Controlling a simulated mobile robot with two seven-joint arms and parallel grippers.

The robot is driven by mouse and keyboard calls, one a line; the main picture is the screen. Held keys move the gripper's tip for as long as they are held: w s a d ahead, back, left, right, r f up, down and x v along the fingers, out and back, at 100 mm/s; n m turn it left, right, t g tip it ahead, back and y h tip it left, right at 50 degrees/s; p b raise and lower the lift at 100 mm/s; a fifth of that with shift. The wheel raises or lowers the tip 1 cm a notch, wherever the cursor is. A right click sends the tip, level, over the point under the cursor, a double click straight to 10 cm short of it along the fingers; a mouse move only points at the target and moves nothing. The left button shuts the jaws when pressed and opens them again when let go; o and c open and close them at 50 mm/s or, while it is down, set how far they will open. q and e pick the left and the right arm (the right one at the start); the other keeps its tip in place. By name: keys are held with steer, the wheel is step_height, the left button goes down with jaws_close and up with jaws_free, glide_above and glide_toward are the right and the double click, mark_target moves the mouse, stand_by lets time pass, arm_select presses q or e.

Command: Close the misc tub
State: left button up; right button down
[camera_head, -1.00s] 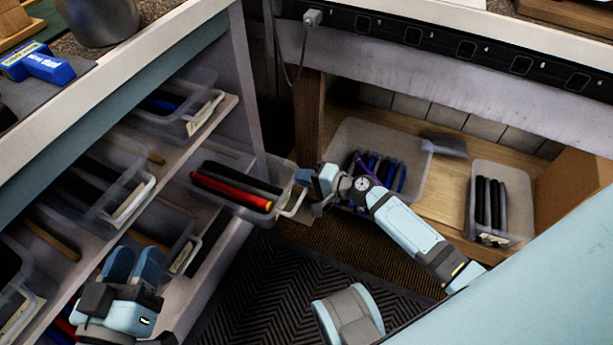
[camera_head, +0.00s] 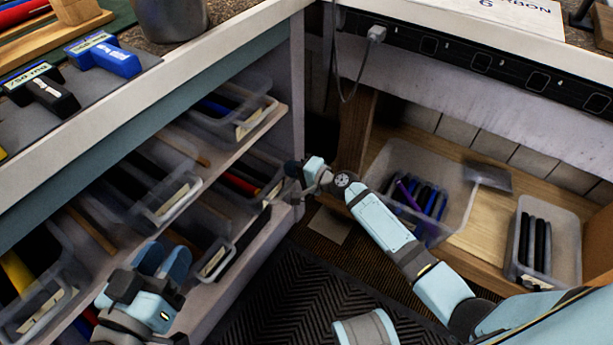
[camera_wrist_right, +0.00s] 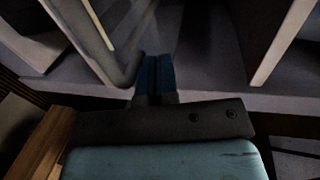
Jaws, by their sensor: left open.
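A clear tub with a red grip and dark grips (camera_head: 240,182) sits on the middle shelf of the left cabinet, near its right end. I take it as the misc tub, but its label is too small to read. My right gripper (camera_head: 291,170) is at the tub's front, by its handle. In the right wrist view its blue fingers (camera_wrist_right: 155,75) are together, close to a pale curved tub edge (camera_wrist_right: 108,50). Whether they touch it is unclear. My left gripper (camera_head: 162,260) is open and empty, in front of the lower left shelves.
Other clear tubs (camera_head: 232,115) stand on the cabinet shelves. A lower tub (camera_head: 215,262) lies near my left gripper. A larger tub of grips (camera_head: 450,190) and a smaller one (camera_head: 548,270) stand in the wooden cubby at right.

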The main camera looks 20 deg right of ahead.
mark_target(279, 161)
steer(key=x, duration=0.2)
steer(key=r+x, duration=0.1)
steer(key=x, duration=0.1)
steer(key=shift+f+b, duration=0.1)
steer(key=shift+b, duration=0.2)
steer(key=shift+w+a, duration=0.1)
steer(key=shift+w, duration=0.05)
steer(key=shift+r, duration=0.25)
